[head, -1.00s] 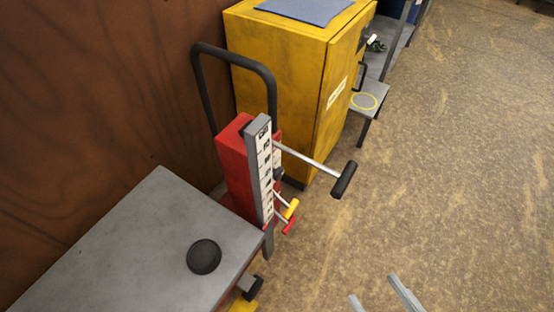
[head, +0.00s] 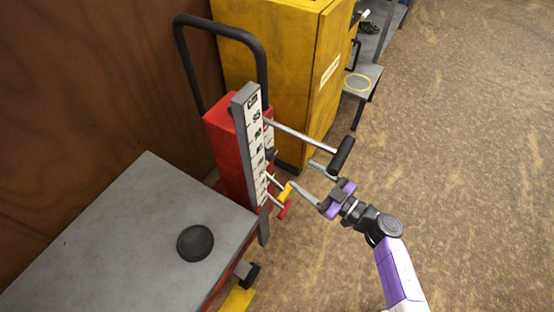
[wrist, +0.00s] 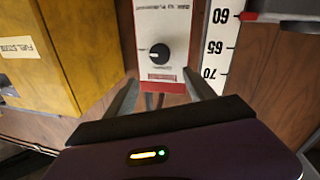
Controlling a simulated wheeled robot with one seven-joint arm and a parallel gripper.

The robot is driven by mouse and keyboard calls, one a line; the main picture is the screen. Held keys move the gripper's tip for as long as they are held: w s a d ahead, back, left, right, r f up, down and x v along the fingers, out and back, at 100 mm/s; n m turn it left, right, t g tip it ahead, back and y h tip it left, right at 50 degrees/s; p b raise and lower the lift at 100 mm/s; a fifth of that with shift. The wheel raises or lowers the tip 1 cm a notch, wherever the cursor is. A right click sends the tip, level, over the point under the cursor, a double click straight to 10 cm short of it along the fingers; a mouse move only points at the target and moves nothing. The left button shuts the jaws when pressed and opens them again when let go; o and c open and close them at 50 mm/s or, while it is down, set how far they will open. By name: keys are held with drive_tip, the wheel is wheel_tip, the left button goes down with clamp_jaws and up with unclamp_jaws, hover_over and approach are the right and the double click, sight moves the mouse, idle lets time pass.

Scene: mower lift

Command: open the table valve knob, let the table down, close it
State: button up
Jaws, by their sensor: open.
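The valve knob (wrist: 158,53) is black and round with a white mark, on a white panel with a red label in the wrist view. In the head view only a small dark part of it (head: 271,153) shows beside the scale column. The grey lift table (head: 130,235) is at lower left, with a black round disc (head: 195,243) on it. My gripper (head: 302,174) is open and empty, its fingers pointing toward the panel. In the wrist view its fingers (wrist: 160,90) are spread below the knob, apart from it.
A long black-gripped handle (head: 342,155) sticks out above my fingers. Levers with yellow (head: 286,192) and red (head: 284,210) ends are close to the left finger. A yellow cabinet (head: 285,80) stands behind; a wooden wall (head: 90,90) is at left. Floor at right is clear.

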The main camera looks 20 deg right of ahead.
sight(274, 156)
drive_tip(key=shift+g+y, duration=0.3)
drive_tip(key=shift+y, duration=0.1)
drive_tip(key=shift+w+d+f+b+x, duration=0.1)
drive_tip(key=shift+f+b+x, duration=0.1)
drive_tip(key=shift+x, duration=1.7)
drive_tip(key=shift+w+d+f+b+x, duration=0.15)
drive_tip(key=shift+f+b+x, duration=0.1)
drive_tip(key=shift+x, duration=1.6)
drive_tip(key=shift+s+d+f+b+x, duration=0.1)
drive_tip(key=shift+f+b+x, duration=0.1)
drive_tip(key=shift+x, duration=1.7)
drive_tip(key=c, duration=1.3)
drive_tip(key=shift+c, duration=0.2)
